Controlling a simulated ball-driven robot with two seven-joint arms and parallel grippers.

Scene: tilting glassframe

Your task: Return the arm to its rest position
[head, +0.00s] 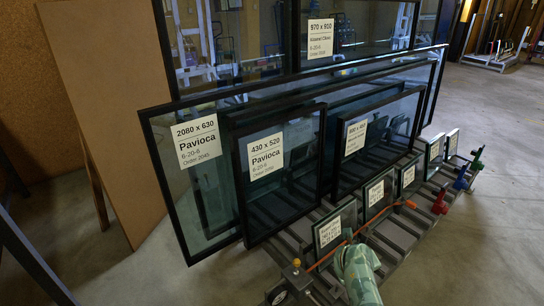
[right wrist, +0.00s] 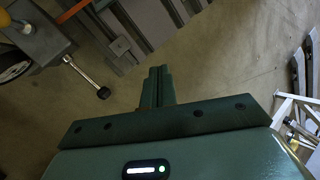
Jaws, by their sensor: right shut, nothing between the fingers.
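My right gripper (right wrist: 160,72) shows in the right wrist view. Its dark green fingers are together and hold nothing. They point over bare floor and touch nothing there. In the head view a pale green arm part (head: 358,272) comes up from the bottom edge, in front of the glass rack (head: 395,240); I take it to be my right arm. Its fingers cannot be made out there. My left gripper is in neither view.
Framed panes with labels, such as the 430 x 520 pane (head: 285,195), lean on the rack. Small panes (head: 334,229) stand close beside the arm. An orange bar (head: 335,250) crosses the rack. A brown board (head: 110,100) stands left. Floor (head: 490,200) is free at right.

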